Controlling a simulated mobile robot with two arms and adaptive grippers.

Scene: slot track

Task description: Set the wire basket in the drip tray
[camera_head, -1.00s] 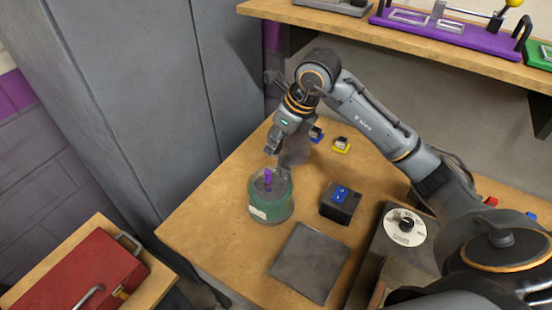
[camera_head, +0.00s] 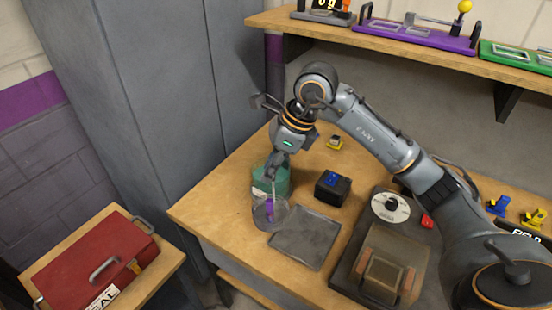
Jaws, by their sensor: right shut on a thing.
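The wire basket (camera_head: 265,216) is a see-through grey round shape with a purple part on it. It hangs from my right gripper (camera_head: 271,179), which is shut on its thin upright handle. The basket is in front of the green tub (camera_head: 287,180) and covers part of it. The drip tray (camera_head: 306,241) is a flat dark grey square on the wooden bench, just right of the basket. How high the basket is above the bench is hard to tell. My left gripper is out of view.
A black box with a blue top (camera_head: 332,187) stands behind the drip tray. A machine with a white dial (camera_head: 391,206) stands to its right. The bench (camera_head: 213,216) is bare left of the tub. A red toolbox (camera_head: 97,262) sits on a lower surface at left.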

